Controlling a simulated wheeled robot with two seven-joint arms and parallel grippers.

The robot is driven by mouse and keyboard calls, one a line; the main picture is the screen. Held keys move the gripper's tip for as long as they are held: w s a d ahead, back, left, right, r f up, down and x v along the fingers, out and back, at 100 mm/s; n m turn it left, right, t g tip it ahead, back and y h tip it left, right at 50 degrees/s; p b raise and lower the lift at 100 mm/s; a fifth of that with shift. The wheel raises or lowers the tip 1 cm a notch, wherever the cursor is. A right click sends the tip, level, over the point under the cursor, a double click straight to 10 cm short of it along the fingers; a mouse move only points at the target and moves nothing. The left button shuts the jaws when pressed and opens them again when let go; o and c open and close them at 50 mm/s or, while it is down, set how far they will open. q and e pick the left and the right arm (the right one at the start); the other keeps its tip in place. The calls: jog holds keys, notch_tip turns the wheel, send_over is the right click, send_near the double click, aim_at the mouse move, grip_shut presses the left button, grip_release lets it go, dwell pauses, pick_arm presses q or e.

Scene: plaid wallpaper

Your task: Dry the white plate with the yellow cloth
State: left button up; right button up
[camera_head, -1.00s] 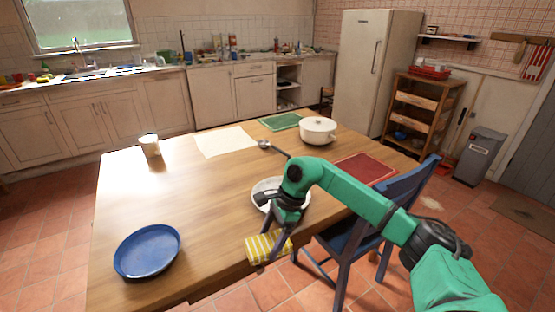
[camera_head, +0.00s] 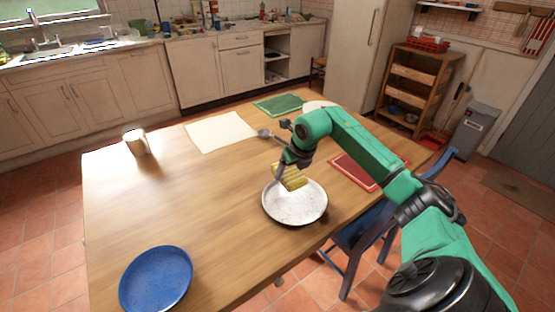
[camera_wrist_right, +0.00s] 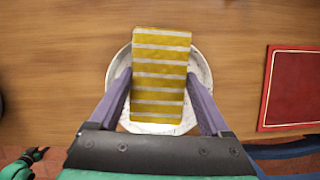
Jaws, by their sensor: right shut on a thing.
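The white plate (camera_head: 296,203) lies on the wooden table near its front edge; it also shows in the right wrist view (camera_wrist_right: 203,68). The yellow cloth (camera_head: 292,177) with white stripes is in my right gripper (camera_head: 284,166), over the plate's back part. In the right wrist view the cloth (camera_wrist_right: 160,78) sits between the two purple fingers and hides the plate's middle. I cannot tell whether the cloth touches the plate. My left gripper is not in view.
A blue plate (camera_head: 156,279) is at the table's front left. A cup (camera_head: 136,142), a cream mat (camera_head: 221,132), a ladle (camera_head: 266,134), a green mat (camera_head: 279,105) and a red mat (camera_head: 357,172) lie around. A white pot (camera_head: 318,107) is partly hidden. A blue chair (camera_head: 362,236) stands at the right.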

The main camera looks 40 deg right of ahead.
aim_at(295, 177)
jog(key=shift+f, duration=0.15)
jog(key=f+b, duration=0.1)
jog(key=s+f+b, duration=0.1)
jog(key=shift+s+f+b, duration=0.2)
jog(key=shift+s+b, duration=0.1)
jog(key=shift+b, duration=0.05)
jog(key=b+x, duration=0.2)
jog(key=x, duration=0.1)
jog(key=shift+s+a, duration=0.15)
jog(key=shift+s, duration=0.1)
jog(key=shift+f+b, duration=0.5)
jog(key=shift+f, duration=0.25)
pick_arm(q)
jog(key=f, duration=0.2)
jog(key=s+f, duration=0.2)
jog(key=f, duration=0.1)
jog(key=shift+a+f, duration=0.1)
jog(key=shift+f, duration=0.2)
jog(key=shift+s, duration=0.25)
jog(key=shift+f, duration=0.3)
pick_arm(e)
jog(key=shift+f, duration=0.35)
